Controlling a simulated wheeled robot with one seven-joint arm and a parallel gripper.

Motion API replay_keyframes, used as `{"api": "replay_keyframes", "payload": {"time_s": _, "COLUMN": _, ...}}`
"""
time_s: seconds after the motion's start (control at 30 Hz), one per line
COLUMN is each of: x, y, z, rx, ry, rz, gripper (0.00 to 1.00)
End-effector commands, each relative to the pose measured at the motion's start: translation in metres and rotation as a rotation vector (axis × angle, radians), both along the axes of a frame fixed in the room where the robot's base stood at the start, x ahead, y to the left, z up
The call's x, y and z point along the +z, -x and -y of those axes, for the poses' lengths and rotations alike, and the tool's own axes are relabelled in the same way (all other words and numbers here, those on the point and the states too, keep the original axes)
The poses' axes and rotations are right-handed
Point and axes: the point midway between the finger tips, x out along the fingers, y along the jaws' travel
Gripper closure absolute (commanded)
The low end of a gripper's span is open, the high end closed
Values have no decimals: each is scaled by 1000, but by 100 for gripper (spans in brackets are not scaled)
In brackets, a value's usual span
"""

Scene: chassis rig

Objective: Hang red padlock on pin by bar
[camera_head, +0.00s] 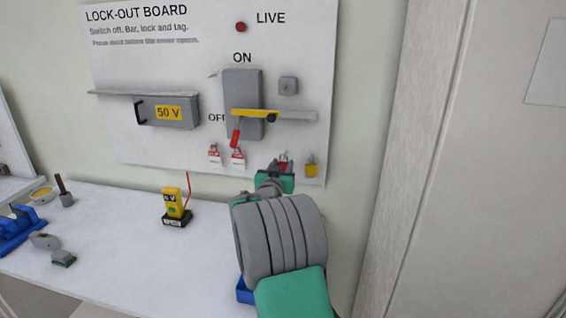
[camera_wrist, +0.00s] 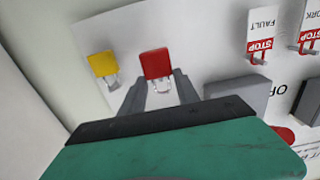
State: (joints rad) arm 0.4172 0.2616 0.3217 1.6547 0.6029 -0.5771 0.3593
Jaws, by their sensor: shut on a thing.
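The red padlock (camera_head: 284,159) is at the lower right of the lock-out board, beside a yellow padlock (camera_head: 311,169). In the wrist view the red padlock (camera_wrist: 155,63) sits at my fingertips, its pale shackle between them. My gripper (camera_wrist: 160,86) is shut on it; the gripper also shows in the head view (camera_head: 276,168), partly hidden by my arm. Whether the padlock still touches the board I cannot tell. A yellow bar (camera_head: 252,113) lies across the grey switch (camera_head: 242,90). A dark round end, possibly the pin, shows at its right (camera_head: 271,118).
Red-and-white tags (camera_head: 238,156) hang left of the padlocks. A 50 V drawer (camera_head: 167,112) protrudes from the board. A yellow meter (camera_head: 175,203) stands on the white bench (camera_head: 120,220). A blue tray (camera_head: 244,291) is partly behind my arm. A grey cabinet (camera_head: 470,170) stands to the right.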

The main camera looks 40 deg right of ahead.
Motion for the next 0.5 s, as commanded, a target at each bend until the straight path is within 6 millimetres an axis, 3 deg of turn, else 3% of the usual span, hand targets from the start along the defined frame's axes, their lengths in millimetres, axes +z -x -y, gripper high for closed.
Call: {"api": "replay_keyframes", "payload": {"time_s": 0.5, "x": -2, "y": 18, "z": -24, "rx": 0, "ry": 0, "rz": 0, "gripper": 100}}
